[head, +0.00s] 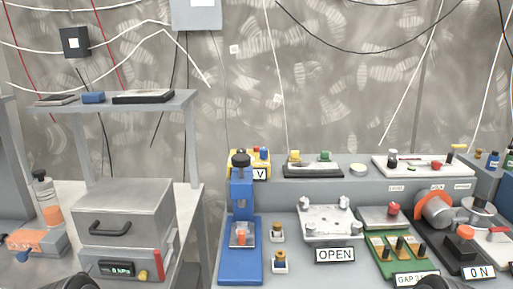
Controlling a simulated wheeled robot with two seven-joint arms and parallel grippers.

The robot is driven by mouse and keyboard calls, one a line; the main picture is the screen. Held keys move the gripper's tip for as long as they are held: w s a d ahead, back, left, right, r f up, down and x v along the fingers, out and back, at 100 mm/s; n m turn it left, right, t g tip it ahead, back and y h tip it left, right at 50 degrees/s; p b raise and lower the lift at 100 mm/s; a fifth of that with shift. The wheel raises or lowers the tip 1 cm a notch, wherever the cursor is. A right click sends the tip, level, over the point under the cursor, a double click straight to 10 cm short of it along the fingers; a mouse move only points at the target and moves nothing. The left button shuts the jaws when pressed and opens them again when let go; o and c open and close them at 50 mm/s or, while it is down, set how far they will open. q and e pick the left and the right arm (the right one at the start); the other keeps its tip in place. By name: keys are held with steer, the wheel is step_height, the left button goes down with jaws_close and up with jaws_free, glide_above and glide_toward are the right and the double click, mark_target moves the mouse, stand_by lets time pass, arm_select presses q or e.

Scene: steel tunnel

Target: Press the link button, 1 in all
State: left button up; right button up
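I cannot tell for certain which button is the link button, as the small labels are too small to read. A red button (393,208) stands on a grey box at the right of the bench. A white panel (385,167) on the raised back shelf carries a black knob (392,158), a red button (436,167) and a yellow-topped lever, with small labels below it. Two dark rounded parts, probably of my arms, just show at the bottom edge; no gripper fingers are visible.
A green board (395,257) and an orange-ringed motor (434,208) crowd the right. A grey drawer box (124,213) sits left under a shelf. Cables hang along the wall.

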jaws_close()
stand_by(1.4)
